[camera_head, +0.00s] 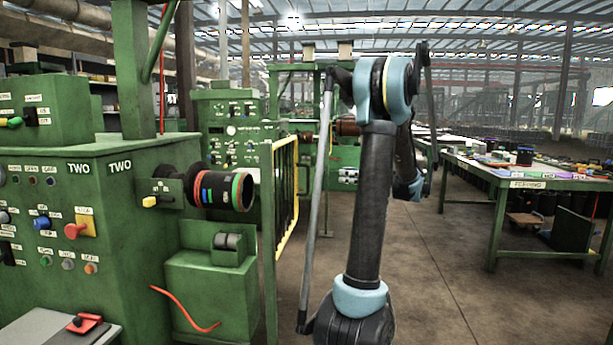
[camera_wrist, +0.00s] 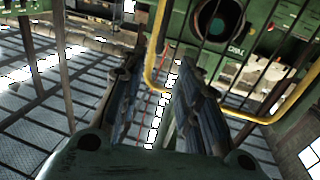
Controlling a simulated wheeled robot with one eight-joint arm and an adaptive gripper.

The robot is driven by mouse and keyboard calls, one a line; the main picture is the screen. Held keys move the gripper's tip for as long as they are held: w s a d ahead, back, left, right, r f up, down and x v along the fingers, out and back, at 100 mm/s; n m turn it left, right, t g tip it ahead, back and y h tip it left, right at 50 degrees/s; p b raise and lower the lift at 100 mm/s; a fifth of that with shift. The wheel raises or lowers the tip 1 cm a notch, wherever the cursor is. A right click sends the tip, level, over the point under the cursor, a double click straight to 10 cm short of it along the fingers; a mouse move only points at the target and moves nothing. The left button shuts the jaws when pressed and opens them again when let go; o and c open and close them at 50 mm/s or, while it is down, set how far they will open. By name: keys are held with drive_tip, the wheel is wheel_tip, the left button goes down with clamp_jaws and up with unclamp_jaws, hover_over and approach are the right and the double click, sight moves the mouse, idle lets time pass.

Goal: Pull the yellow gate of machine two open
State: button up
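The yellow gate (camera_head: 284,190) is an upright tube frame with dark bars beside green machine two (camera_head: 120,215), right of its black roller (camera_head: 222,190). A green post stands in front of part of it. In the wrist view the yellow gate (camera_wrist: 151,67) shows a rounded corner, with its tube running up and to the right. My gripper (camera_wrist: 159,62) is open, its two dark fingers apart. The gate's corner appears in the gap between the fingertips; I cannot tell whether they touch it. In the head view I cannot make out my gripper.
My arm stands in the middle of the head view, right of the gate. A green table (camera_head: 540,183) with many small items is at the right. The floor (camera_head: 450,285) between arm and table is clear. A grey surface (camera_head: 50,330) with a red-handled part is at lower left.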

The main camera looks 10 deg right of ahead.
drive_tip(key=x, duration=1.6)
drive_tip(key=shift+w+a+f, duration=0.1)
drive_tip(key=shift+a, duration=0.05)
clamp_jaws()
